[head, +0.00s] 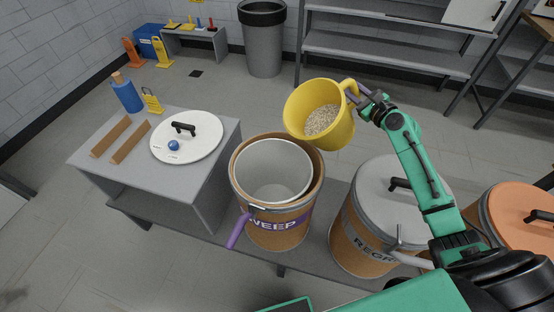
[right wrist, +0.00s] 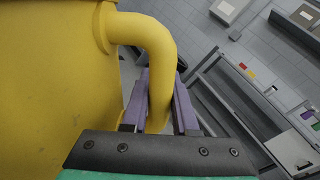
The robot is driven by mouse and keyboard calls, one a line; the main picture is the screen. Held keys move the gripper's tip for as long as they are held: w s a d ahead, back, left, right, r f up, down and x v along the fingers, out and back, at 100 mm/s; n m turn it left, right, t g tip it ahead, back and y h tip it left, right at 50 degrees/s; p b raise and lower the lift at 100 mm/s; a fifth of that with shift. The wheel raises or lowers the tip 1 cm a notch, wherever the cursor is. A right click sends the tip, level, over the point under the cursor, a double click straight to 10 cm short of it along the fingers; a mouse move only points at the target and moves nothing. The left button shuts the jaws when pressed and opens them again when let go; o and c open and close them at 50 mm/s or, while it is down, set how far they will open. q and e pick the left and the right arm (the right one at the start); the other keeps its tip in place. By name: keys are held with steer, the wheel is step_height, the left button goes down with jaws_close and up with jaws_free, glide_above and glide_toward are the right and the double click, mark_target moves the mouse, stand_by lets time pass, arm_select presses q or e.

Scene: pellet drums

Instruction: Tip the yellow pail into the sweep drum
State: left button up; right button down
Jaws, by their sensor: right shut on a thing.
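The yellow pail (head: 339,129) holds pale pellets (head: 321,119) and is tilted with its mouth toward the head camera. It is in the air above and to the right of the sweep drum's rear rim. My right gripper (head: 363,92) is shut on the pail's handle; in the right wrist view its purple fingers (right wrist: 157,105) clasp the yellow handle (right wrist: 152,45). The brown sweep drum (head: 277,226) stands open with a pale liner (head: 273,170) inside and a purple lever at its front. No pellets show falling. My left gripper is not in view.
A grey-lidded drum (head: 366,235) stands right of the sweep drum, and an orange-lidded drum (head: 520,215) farther right. A grey table (head: 200,185) at left bears a white lid (head: 187,150), a blue bottle (head: 127,95) and wooden strips. A grey bin (head: 263,45) stands behind.

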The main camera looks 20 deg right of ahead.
mark_target(334, 96)
steer(key=shift+a+n, duration=0.25)
steer(key=shift+n, duration=0.05)
steer(key=shift+a+r+n, duration=0.15)
steer(key=shift+a+n, duration=0.35)
steer(key=shift+s+a+r+n+p, duration=0.1)
steer(key=shift+a+r+n+p, duration=0.3)
steer(key=shift+p, duration=0.55)
steer(key=shift+s+r, duration=0.1)
steer(key=shift+a+r+n+p, duration=0.1)
steer(key=shift+a+n+p, duration=0.1)
steer(key=shift+n+p, duration=0.1)
steer(key=shift+a+r, duration=0.1)
steer(key=shift+r, duration=0.05)
steer(key=shift+s+a+n+p, duration=0.1)
steer(key=shift+a+n+p, duration=0.05)
steer(key=shift+n+p, duration=0.15)
steer(key=shift+a+n+p, duration=0.7)
steer(key=shift+a+p, duration=0.1)
steer(key=shift+p, duration=0.05)
